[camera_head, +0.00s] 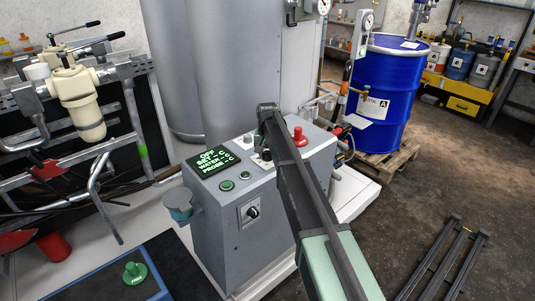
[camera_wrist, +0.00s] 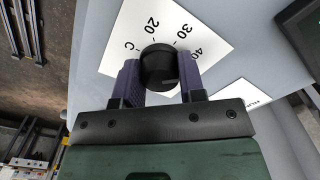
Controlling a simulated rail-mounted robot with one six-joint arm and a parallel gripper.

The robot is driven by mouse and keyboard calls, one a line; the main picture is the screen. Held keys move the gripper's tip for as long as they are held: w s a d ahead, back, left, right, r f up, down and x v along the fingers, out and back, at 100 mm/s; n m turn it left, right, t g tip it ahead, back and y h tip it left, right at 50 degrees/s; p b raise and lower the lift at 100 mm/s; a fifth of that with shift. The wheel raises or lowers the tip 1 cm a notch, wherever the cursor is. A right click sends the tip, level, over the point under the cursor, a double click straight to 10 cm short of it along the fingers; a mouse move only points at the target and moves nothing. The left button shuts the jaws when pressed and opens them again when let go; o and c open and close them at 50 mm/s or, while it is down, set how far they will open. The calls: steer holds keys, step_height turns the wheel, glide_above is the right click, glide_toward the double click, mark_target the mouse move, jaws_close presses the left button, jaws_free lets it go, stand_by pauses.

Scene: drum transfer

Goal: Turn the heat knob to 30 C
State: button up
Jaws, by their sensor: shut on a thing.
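The heat knob (camera_wrist: 158,64) is black and round. In the wrist view it stands on a white dial plate (camera_wrist: 205,30) printed with C, 20, 30 and 40. My gripper (camera_wrist: 160,79) has one purple finger on each side of the knob and is shut on it. I cannot make out a pointer mark on the knob, so its setting is unclear. In the head view my arm reaches over the grey control console (camera_head: 240,235) and partly hides the knob. The green display (camera_head: 212,161) on the console reads OFF, with SET, WATER and PROBE lines showing dashes.
A red mushroom button (camera_head: 299,137) stands right of my arm on the console. Green buttons (camera_head: 227,185) and a front rotary switch (camera_head: 252,212) are nearby. A blue drum (camera_head: 392,85) stands on a pallet behind. Pipework with a cream filter housing (camera_head: 78,100) is at left.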

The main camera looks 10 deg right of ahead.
mark_target(267, 152)
steer(key=n, duration=0.4)
steer(key=shift+n, duration=2.5)
steer(key=o, duration=0.9)
steer(key=shift+o, duration=0.2)
step_height(267, 152, up, 11)
steer(key=p, duration=1)
steer(key=shift+p, duration=0.4)
